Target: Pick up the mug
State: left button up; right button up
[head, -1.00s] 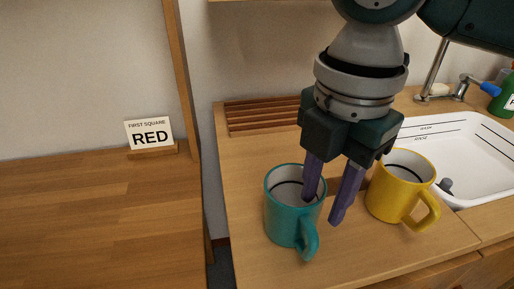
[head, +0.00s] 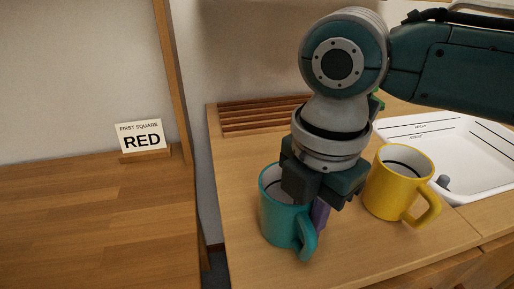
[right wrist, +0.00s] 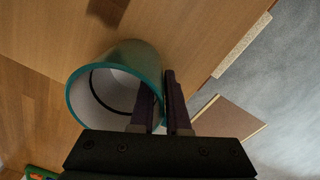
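A teal mug (head: 279,220) stands upright near the front left of the wooden counter, its handle toward the front right. My right gripper (head: 318,208) is low over its right side, hiding part of the rim. In the right wrist view one finger is inside the teal mug (right wrist: 117,92) and the other outside. The fingers of the right gripper (right wrist: 161,100) are close together with the mug's wall between them, and look shut on it. A yellow mug (head: 393,190) stands upright just right of the gripper, apart from it. My left gripper is not in view.
A white sink (head: 480,160) lies right of the yellow mug. A slatted wooden rack (head: 255,117) is at the counter's back.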

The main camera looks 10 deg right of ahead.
grip_shut()
dwell(0.4)
jog(key=shift+r, duration=0.1)
dwell(0.7)
